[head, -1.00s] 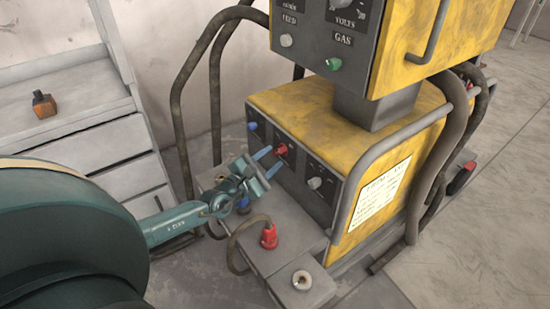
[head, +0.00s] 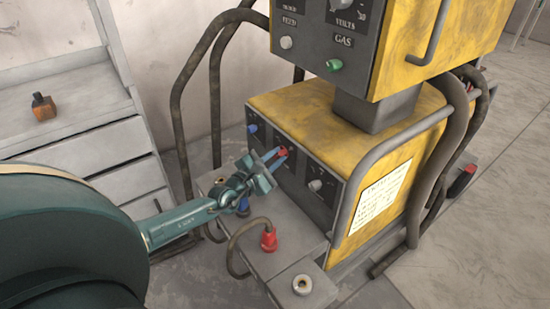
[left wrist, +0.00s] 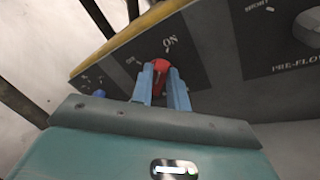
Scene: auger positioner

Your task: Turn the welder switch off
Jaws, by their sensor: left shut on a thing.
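The welder is a yellow machine (head: 300,115) with a dark front panel on its lower part. A red switch knob (head: 283,152) sits on that panel between a blue knob (head: 252,128) and a grey knob (head: 315,185). My left gripper (head: 276,157) is at the panel, its blue fingers shut on the red knob. In the left wrist view the red knob (left wrist: 160,66) shows between the two fingertips (left wrist: 162,78), with an "ON" label above it to the right. The fingers hide part of the knob. My right gripper is not in view.
A grey ledge (head: 285,262) with a red plug (head: 268,240) and cable lies below the panel. The upper welder box (head: 400,50) overhangs from above. Thick hoses (head: 180,110) run at the left. A grey drawer cabinet (head: 120,150) stands further left.

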